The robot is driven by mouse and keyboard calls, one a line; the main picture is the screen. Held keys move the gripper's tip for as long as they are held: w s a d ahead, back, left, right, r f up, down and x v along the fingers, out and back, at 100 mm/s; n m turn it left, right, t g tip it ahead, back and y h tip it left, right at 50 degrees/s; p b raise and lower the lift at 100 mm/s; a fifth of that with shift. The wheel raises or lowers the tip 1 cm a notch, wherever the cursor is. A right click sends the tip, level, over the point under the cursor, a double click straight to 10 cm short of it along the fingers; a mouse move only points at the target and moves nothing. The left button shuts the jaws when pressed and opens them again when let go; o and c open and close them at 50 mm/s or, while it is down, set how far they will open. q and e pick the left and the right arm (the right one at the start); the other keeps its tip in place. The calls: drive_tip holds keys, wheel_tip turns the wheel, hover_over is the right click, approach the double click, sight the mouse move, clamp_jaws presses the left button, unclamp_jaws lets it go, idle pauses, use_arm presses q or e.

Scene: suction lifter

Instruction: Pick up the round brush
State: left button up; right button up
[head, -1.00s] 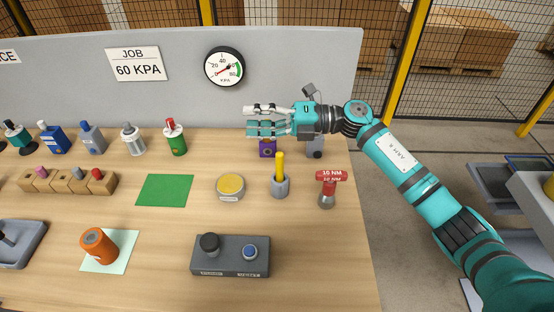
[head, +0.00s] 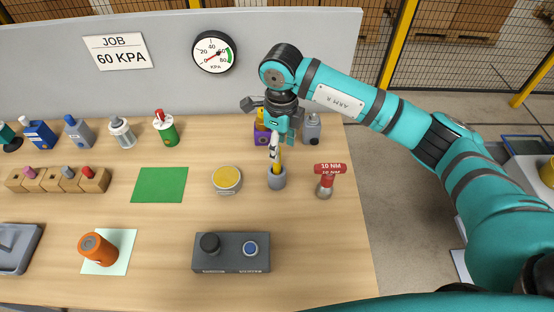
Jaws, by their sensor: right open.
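The round brush appears to be the upright yellow-handled item (head: 278,168) standing in a small grey holder (head: 277,182) at the right part of the table. Its lower end is hidden in the holder. My right gripper (head: 276,153) points down directly at the upper part of the yellow handle, with its fingers overlapping it in the picture. It is open; I cannot tell whether the fingers touch the handle. My left gripper is not in view.
A purple item (head: 262,138) and a grey bottle (head: 311,128) stand close behind the holder. A red-headed tool (head: 328,180) is to the right, a yellow-topped round tin (head: 227,180) to the left. A dark button box (head: 231,262) lies in front.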

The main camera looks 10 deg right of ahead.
sight(279, 173)
drive_tip(key=shift+f, duration=0.65)
drive_tip(key=shift+a+f+p, duration=0.1)
drive_tip(key=shift+f+p, duration=0.2)
drive_tip(key=shift+f, duration=0.3)
drive_tip(key=shift+a+f+p, duration=0.1)
drive_tip(key=shift+f+p, duration=0.15)
drive_tip(key=shift+p, duration=0.05)
drive_tip(key=f+p, duration=0.1)
drive_tip(key=f, duration=0.1)
drive_tip(key=f+p, duration=0.1)
drive_tip(key=shift+w+a+f, duration=0.15)
drive_tip(key=shift+a+f, duration=0.05)
drive_tip(key=shift+f, duration=0.7)
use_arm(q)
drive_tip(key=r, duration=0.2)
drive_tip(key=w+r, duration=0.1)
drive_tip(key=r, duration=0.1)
